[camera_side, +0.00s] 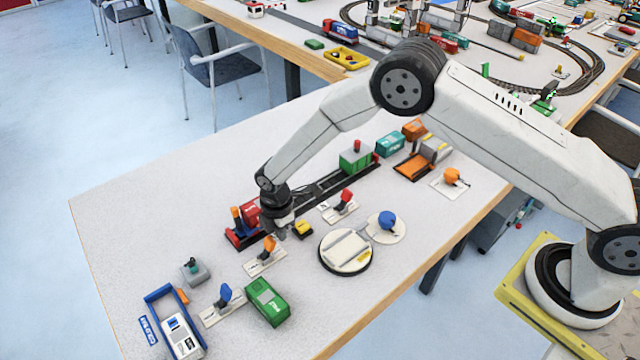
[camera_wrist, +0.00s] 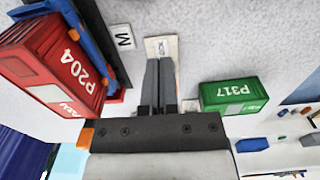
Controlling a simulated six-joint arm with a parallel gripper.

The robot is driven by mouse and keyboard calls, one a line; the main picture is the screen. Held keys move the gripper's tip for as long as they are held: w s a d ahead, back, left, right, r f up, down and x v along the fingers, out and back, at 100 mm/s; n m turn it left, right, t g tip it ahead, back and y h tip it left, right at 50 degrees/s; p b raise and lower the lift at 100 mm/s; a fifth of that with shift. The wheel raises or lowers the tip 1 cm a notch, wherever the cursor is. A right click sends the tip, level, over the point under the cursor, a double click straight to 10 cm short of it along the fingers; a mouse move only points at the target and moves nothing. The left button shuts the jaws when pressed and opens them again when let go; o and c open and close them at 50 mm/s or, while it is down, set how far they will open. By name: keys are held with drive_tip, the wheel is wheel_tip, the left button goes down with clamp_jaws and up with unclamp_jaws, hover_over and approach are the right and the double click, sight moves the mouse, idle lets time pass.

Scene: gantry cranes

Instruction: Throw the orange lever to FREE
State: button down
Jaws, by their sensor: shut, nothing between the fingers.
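An orange lever (camera_side: 268,244) stands on a small white plate (camera_side: 261,266) near the front of the table in the side view. A second orange-topped lever (camera_side: 453,176) stands on its own plate to the right. My gripper (camera_side: 282,232) points down just behind and right of the nearer lever; a gap or touch cannot be made out. In the wrist view my gripper (camera_wrist: 160,62) has its two fingers together, with nothing between them. A white plate (camera_wrist: 161,46) shows just past the fingertips. No lever knob shows clearly there, and the FREE marking is not readable.
A red container (camera_side: 250,212) marked P204 (camera_wrist: 55,65) is left of my gripper. A green container (camera_side: 267,301) marked P317 (camera_wrist: 233,94) lies nearer the front. A blue lever (camera_side: 225,293), a yellow block (camera_side: 303,230) and a red lever (camera_side: 346,196) are close by.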

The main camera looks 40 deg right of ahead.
sight(269, 241)
drive_tip(key=shift+a, duration=0.2)
drive_tip(key=shift+a, duration=0.35)
drive_tip(key=shift+a, duration=1.3)
drive_tip(key=shift+d+f, duration=0.1)
drive_tip(key=shift+d, duration=0.05)
